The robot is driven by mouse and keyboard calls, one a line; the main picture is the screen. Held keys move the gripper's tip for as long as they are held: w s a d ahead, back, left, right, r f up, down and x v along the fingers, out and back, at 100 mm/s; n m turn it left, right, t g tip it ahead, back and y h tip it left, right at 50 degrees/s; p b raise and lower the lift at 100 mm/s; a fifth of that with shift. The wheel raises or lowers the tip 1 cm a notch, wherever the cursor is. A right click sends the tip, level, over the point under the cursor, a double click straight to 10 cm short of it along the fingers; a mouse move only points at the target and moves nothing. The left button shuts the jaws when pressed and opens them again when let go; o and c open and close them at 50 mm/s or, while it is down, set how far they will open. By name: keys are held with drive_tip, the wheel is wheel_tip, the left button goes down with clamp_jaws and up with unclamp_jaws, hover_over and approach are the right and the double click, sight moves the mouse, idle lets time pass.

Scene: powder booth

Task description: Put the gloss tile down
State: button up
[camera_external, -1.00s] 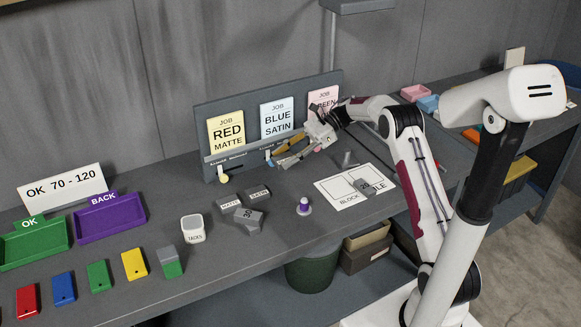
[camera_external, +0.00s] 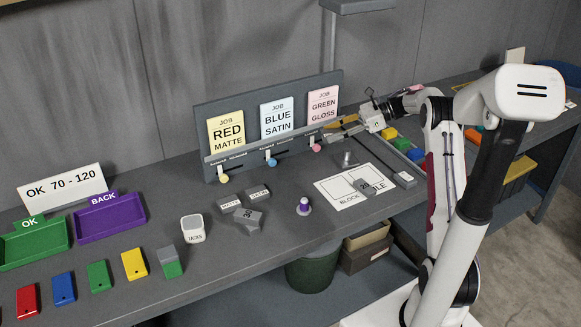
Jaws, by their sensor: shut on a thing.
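My gripper (camera_external: 337,130) is in front of the lower edge of the pink GREEN GLOSS card (camera_external: 323,108), above the bench. It is shut on a small grey piece, which I take as the gloss tile; the fingers largely hide it and no label is readable. Two grey tiles marked MATTE (camera_external: 229,202) and SATIN (camera_external: 258,192) lie on the bench at the left, with a grey block marked 30 (camera_external: 249,218) beside them.
A small grey post (camera_external: 347,160) stands behind the sheet. A purple-and-white peg (camera_external: 304,207) stands near the front edge.

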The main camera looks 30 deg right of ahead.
drive_tip(key=d+m+t+h, duration=0.4)
drive_tip(key=d+m+t, duration=0.15)
drive_tip(key=d, duration=0.95)
drive_tip(key=m+t+h, duration=0.2)
drive_tip(key=m+h, duration=0.1)
hover_over(376, 152)
drive_tip(key=shift+s+f+g, duration=0.1)
drive_tip(key=shift+f+g, duration=0.15)
drive_tip(key=shift+f, duration=1.15)
drive_tip(key=shift+f, duration=3.15)
drive_tip(key=shift+f, duration=1.85)
drive_tip(key=shift+f, duration=0.15)
